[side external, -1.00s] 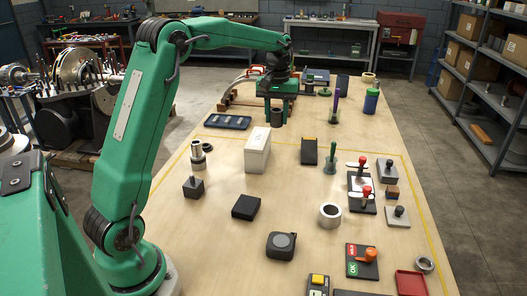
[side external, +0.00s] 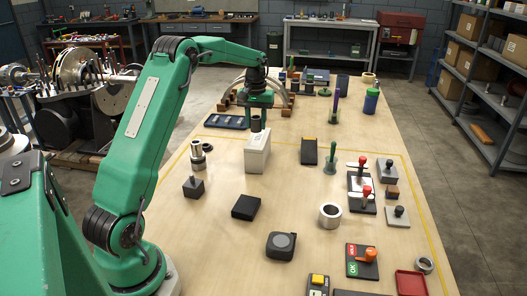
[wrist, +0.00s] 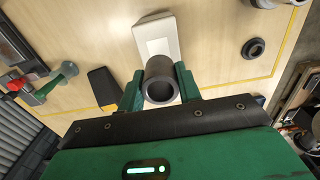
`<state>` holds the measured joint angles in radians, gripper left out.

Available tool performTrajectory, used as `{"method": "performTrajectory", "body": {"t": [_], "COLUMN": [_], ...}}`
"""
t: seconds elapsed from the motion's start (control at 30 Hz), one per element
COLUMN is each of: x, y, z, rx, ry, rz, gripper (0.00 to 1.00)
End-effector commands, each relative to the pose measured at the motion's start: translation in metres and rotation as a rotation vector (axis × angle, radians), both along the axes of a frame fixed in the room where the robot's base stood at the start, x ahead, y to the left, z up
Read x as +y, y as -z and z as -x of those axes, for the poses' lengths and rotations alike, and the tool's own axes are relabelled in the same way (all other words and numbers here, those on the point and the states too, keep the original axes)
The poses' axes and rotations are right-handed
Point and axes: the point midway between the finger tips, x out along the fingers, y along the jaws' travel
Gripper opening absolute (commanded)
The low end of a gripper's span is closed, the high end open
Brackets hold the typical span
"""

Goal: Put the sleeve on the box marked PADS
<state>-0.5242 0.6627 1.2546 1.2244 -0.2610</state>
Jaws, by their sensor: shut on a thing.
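My gripper (side external: 258,101) is shut on a dark grey sleeve (side external: 256,123), a short hollow tube held upright. In the wrist view the sleeve (wrist: 160,82) sits between the green fingers, its open bore showing. A white box (side external: 257,158) stands on the table with the sleeve at its far top end. In the wrist view the white box (wrist: 155,32) extends beyond the sleeve, which covers part of it. I cannot tell whether the sleeve touches the box top. No PADS marking is readable.
A dark block (side external: 309,152) stands right of the white box, with a green-handled stamp (side external: 332,160) beyond it. Metal rings (side external: 198,155) stand to the left. A blue tray (side external: 227,121) and a curved rack (side external: 285,92) lie behind. Bare table surrounds the box.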

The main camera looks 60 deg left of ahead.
Motion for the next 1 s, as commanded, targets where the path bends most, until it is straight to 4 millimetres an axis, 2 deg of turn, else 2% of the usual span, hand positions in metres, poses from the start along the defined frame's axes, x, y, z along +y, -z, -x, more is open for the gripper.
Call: {"method": "performTrajectory", "body": {"t": [0.23, 0.6, 1.0], "x": [0.000, 0.000, 0.000], "y": [0.004, 0.039, 0.042], "z": [0.000, 0.000, 0.000], "rx": [-0.001, 0.000, -0.001], "ry": [0.000, 0.000, 0.000], "rz": [-0.001, 0.000, -0.001], "gripper": [0.06, 0.06, 0.06]}}
